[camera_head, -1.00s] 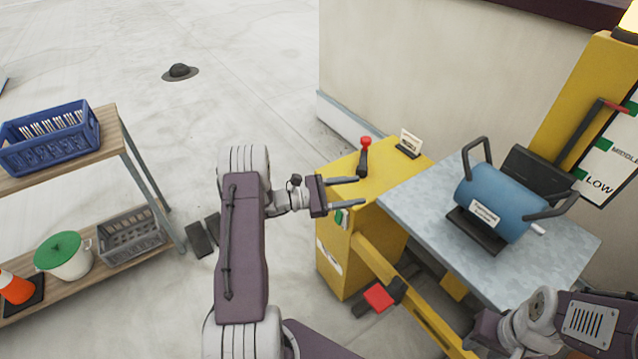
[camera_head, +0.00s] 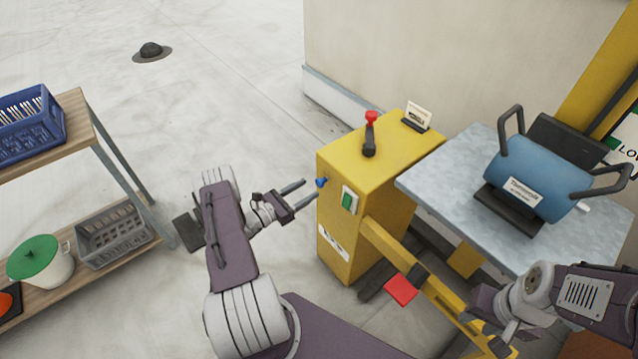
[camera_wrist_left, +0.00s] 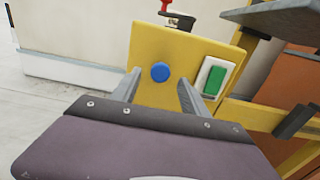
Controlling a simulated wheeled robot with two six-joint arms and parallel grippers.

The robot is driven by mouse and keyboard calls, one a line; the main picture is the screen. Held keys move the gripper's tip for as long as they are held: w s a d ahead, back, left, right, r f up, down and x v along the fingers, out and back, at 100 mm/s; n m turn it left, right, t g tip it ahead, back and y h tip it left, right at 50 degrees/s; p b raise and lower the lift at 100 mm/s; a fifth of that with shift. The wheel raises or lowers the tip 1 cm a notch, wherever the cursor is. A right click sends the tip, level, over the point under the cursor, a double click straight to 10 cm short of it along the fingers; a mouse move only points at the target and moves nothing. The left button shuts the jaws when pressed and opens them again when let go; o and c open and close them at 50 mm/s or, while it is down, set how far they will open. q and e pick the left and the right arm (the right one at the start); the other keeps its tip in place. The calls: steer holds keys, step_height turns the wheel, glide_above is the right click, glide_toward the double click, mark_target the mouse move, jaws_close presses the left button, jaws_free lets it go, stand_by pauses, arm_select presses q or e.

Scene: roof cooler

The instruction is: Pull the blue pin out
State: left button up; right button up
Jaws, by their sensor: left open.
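The blue pin (camera_head: 321,182) sticks out of the side face of the yellow cabinet (camera_head: 338,215). It also shows as a round blue knob in the left wrist view (camera_wrist_left: 160,71). My left gripper (camera_head: 303,190) is open and empty, its fingers pointing at the pin with a small gap left. In the left wrist view the left gripper (camera_wrist_left: 155,92) has one finger on each side below the knob. My right gripper (camera_head: 500,345) is at the lower right, near the yellow beam; its jaw state is unclear.
A green switch (camera_head: 349,201) sits right of the pin. A red-knobbed lever (camera_head: 370,135) and small sign stand on the cabinet. A grey table (camera_head: 450,200) carries a blue cylinder (camera_head: 545,175). A red pedal (camera_head: 401,290) is low in front. A shelf (camera_head: 115,170) stands left.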

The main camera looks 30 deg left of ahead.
mark_target(318, 183)
arm_select(q)
steer(key=x, duration=0.6)
jaws_close()
stand_by(1.2)
